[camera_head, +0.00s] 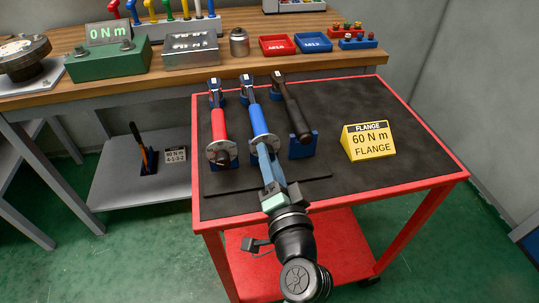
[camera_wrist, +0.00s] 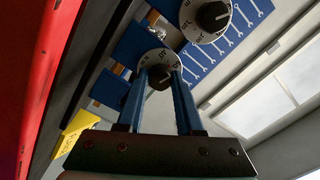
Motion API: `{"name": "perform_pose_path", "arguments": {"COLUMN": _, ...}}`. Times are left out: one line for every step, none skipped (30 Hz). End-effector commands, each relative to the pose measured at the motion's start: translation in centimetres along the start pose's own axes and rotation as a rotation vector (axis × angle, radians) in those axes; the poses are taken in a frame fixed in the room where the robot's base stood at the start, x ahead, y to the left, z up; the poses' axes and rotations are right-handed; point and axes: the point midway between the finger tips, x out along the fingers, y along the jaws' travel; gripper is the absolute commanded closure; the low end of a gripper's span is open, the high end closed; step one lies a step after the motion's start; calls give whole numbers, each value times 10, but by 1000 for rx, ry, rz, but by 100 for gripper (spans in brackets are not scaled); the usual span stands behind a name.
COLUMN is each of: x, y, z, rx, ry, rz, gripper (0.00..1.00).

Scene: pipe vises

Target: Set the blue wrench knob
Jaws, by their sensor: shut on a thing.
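The blue wrench (camera_head: 257,119) lies in a blue holder on the black mat of the red cart, between a red wrench (camera_head: 218,122) and a black-handled wrench (camera_head: 292,108). A round pale dial is at its near end. In the wrist view its black knob (camera_wrist: 160,78) sits in front of the numbered dial (camera_wrist: 157,57). My gripper (camera_head: 267,160) comes from the near side and is shut on this knob, one blue finger on each side. The dial's numbers are too small to read surely. A yellow sign (camera_head: 368,142) reads "FLANGE 60 N m".
The red wrench's dial (camera_head: 221,152) is close on the left; its knob (camera_wrist: 214,15) shows in the wrist view. The mat (camera_head: 400,185) is clear right of the sign. Behind, the workbench holds a green box (camera_head: 107,60) with a "0 N m" display, and red and blue trays.

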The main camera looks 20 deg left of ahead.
Motion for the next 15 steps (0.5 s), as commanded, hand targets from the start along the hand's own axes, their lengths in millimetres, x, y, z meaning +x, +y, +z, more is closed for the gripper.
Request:
{"name": "perform_pose_path", "arguments": {"x": 0, "y": -1, "z": 0, "rx": 32, "ry": 0, "rz": 0, "gripper": 100}}
{"name": "perform_pose_path", "arguments": {"x": 0, "y": -1, "z": 0, "rx": 50, "ry": 1, "rz": 0, "gripper": 100}}
{"name": "perform_pose_path", "arguments": {"x": 0, "y": -1, "z": 0, "rx": 73, "ry": 2, "rz": 0, "gripper": 100}}
{"name": "perform_pose_path", "arguments": {"x": 0, "y": -1, "z": 0, "rx": 88, "ry": 2, "rz": 1, "gripper": 100}}
{"name": "perform_pose_path", "arguments": {"x": 0, "y": 0, "z": 0, "rx": 103, "ry": 3, "rz": 1, "gripper": 100}}
{"name": "perform_pose_path", "arguments": {"x": 0, "y": 0, "z": 0, "rx": 121, "ry": 4, "rz": 1, "gripper": 100}}
{"name": "perform_pose_path", "arguments": {"x": 0, "y": 0, "z": 0, "rx": 133, "ry": 4, "rz": 0, "gripper": 100}}
{"name": "perform_pose_path", "arguments": {"x": 0, "y": 0, "z": 0, "rx": 144, "ry": 4, "rz": 0, "gripper": 100}}
{"name": "perform_pose_path", "arguments": {"x": 0, "y": 0, "z": 0, "rx": 158, "ry": 5, "rz": 0, "gripper": 100}}
{"name": "perform_pose_path", "arguments": {"x": 0, "y": 0, "z": 0, "rx": 167, "ry": 5, "rz": 0, "gripper": 100}}
{"name": "perform_pose_path", "arguments": {"x": 0, "y": 0, "z": 0, "rx": 174, "ry": 5, "rz": -1, "gripper": 100}}
{"name": "perform_pose_path", "arguments": {"x": 0, "y": 0, "z": 0, "rx": 182, "ry": 5, "rz": -1, "gripper": 100}}
{"name": "perform_pose_path", "arguments": {"x": 0, "y": 0, "z": 0, "rx": 188, "ry": 5, "rz": -1, "gripper": 100}}
{"name": "perform_pose_path", "arguments": {"x": 0, "y": 0, "z": 0, "rx": 193, "ry": 5, "rz": -1, "gripper": 100}}
{"name": "perform_pose_path", "arguments": {"x": 0, "y": 0, "z": 0, "rx": 197, "ry": 5, "rz": -1, "gripper": 100}}
